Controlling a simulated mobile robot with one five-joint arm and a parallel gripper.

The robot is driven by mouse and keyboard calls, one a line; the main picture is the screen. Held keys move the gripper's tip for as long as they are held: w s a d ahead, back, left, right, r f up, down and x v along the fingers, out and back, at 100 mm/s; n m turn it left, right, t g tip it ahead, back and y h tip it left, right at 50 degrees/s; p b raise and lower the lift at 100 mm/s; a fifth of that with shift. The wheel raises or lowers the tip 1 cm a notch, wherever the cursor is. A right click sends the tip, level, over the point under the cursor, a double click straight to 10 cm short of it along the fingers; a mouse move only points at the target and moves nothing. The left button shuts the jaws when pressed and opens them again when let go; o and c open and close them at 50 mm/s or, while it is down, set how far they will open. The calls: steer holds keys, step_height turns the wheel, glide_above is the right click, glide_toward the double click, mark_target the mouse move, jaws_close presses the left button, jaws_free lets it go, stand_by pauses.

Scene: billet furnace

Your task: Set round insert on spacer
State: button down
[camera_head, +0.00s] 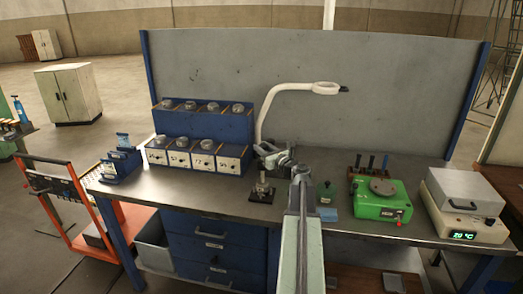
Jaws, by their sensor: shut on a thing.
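My gripper (264,164) is at the centre of the bench, directly over a black square base plate (258,197). It is shut on a small metal piece, which I take to be the round insert; the jaws mostly hide it. Below it a metal stack (262,185) stands upright on the plate, and I take the spacer to be part of it. The gap between insert and stack is too small to judge, so I cannot tell whether they touch.
Blue bins (205,122) with round metal parts stand to the left. A green device (380,198) and a heater (465,208) stand to the right. A small green object (326,190) is close beside my arm.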

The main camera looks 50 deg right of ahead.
steer(key=c, duration=1)
jaws_free()
steer(key=v, duration=0.7)
steer(key=shift+s+a, duration=0.1)
steer(key=shift+s, duration=0.25)
